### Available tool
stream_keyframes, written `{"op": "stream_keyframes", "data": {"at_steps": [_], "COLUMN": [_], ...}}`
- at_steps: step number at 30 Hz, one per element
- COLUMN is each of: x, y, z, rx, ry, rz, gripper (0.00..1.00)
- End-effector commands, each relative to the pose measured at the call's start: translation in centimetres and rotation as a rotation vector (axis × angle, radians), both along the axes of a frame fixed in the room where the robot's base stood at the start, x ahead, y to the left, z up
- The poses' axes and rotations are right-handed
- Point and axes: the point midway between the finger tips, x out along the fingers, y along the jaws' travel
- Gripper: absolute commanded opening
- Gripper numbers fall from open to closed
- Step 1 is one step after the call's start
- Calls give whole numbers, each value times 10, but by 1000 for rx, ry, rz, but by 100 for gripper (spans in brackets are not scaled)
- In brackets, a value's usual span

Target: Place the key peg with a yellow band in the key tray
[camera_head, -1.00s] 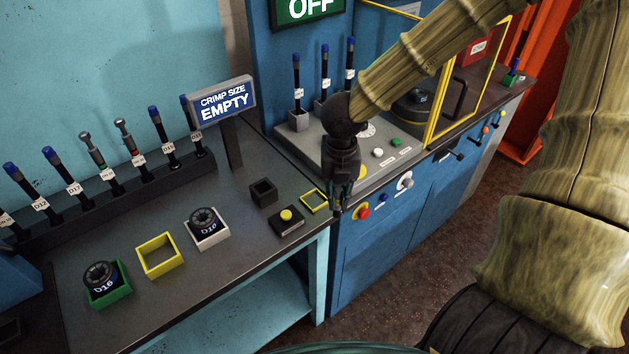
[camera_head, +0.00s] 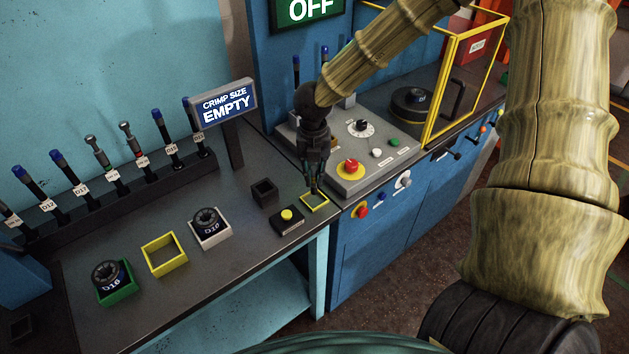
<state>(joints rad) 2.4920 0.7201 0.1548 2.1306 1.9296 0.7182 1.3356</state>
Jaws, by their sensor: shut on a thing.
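My gripper (camera_head: 314,186) points down just above the small yellow-rimmed square tray (camera_head: 323,208) on the dark bench, near the bench's right end; I take this for the key tray. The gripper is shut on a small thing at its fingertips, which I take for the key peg. The peg is mostly hidden by the dark fingers, and its yellow band cannot be made out. Whether the peg's lower end touches the tray is too small to tell.
Left of the tray are a black box with a yellow button (camera_head: 287,216) and a small dark open box (camera_head: 264,191). A CRIMP SIZE EMPTY sign (camera_head: 224,104) stands behind. The grey control panel (camera_head: 345,185) with a red knob (camera_head: 351,168) is close on the right.

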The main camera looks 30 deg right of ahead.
Motion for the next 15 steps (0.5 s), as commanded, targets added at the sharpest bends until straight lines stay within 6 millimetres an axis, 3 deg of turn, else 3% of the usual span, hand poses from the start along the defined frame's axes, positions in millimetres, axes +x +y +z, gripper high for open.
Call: {"op": "stream_keyframes", "data": {"at_steps": [9, 15], "x": [-3, -2], "y": [0, 0], "z": [-29, -34], "rx": [-2, -1], "ry": [5, 3], "rz": [1, 0], "gripper": [0, 0]}}
